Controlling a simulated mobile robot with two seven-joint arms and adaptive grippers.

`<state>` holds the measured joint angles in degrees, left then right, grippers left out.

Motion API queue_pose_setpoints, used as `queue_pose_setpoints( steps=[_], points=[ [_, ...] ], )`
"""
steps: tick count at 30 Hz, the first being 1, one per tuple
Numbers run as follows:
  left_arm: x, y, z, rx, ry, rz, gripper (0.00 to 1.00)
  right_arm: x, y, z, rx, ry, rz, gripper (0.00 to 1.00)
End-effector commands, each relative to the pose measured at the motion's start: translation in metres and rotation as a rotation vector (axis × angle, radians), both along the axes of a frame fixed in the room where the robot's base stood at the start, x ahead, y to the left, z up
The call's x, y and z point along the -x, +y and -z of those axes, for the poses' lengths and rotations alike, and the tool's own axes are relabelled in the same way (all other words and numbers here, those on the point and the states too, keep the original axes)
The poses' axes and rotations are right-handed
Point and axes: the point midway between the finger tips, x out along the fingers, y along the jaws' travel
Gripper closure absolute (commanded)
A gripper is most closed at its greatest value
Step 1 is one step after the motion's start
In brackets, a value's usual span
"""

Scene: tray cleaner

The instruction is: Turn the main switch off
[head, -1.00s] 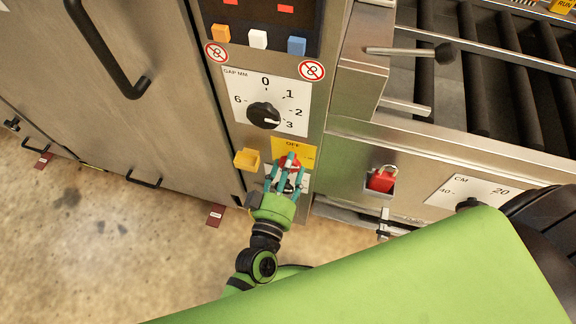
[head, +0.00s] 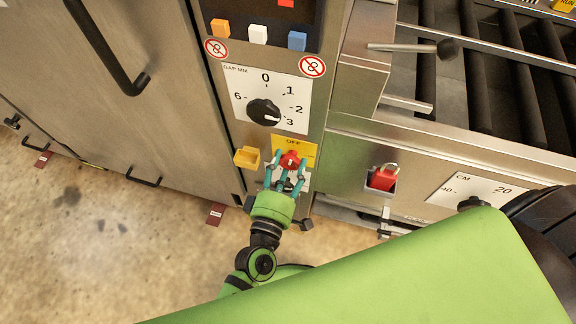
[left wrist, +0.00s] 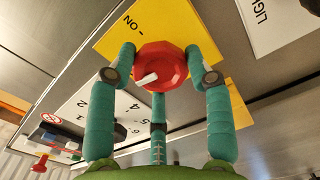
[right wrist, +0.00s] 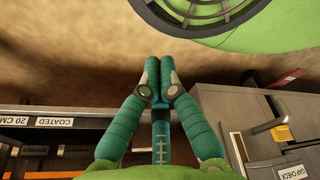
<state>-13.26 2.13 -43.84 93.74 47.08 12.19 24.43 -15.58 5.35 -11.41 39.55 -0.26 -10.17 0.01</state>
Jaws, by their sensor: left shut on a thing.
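The main switch is a red faceted knob (left wrist: 162,67) with a white pointer mark, on a yellow plate (left wrist: 112,38). The word ON shows on the plate in the left wrist view. In the head view the knob (head: 290,160) sits below the word OFF on the plate (head: 308,149). My left gripper (left wrist: 161,68) is shut on the knob, with fingers on both sides of it. In the left wrist view the white mark points to the lower left, away from the word ON. My right gripper (right wrist: 160,85) is shut and empty, its fingertips together, away from the switch.
Above the switch are a black gap dial (head: 264,112) and orange, white and blue buttons (head: 258,35). A yellow holder (head: 247,158) sticks out left of the switch. A red padlock (head: 383,177) is to the right. Open floor (head: 110,250) lies at lower left.

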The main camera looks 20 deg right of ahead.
Motion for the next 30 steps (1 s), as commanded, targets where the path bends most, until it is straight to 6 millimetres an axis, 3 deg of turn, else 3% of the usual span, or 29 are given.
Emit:
queue_pose_setpoints(
  steps=[1, 12, 29, 30],
  points=[
    [-0.007, 0.005, -0.005, 0.034, 0.002, -0.018, 0.81, -0.004, 0.000, 0.001, -0.001, -0.007, 0.000, 1.00],
    [-0.007, 0.005, -0.005, 0.165, 0.090, -0.017, 0.81, -0.012, 0.002, 0.002, -0.004, -0.024, -0.001, 1.00],
    [-0.007, 0.005, -0.005, 0.188, 0.107, -0.017, 0.82, -0.017, 0.008, 0.002, -0.013, -0.034, 0.000, 1.00],
    [-0.007, 0.005, -0.005, 0.188, 0.107, -0.017, 0.37, -0.017, 0.008, 0.002, -0.013, -0.034, 0.000, 1.00]
  ],
)
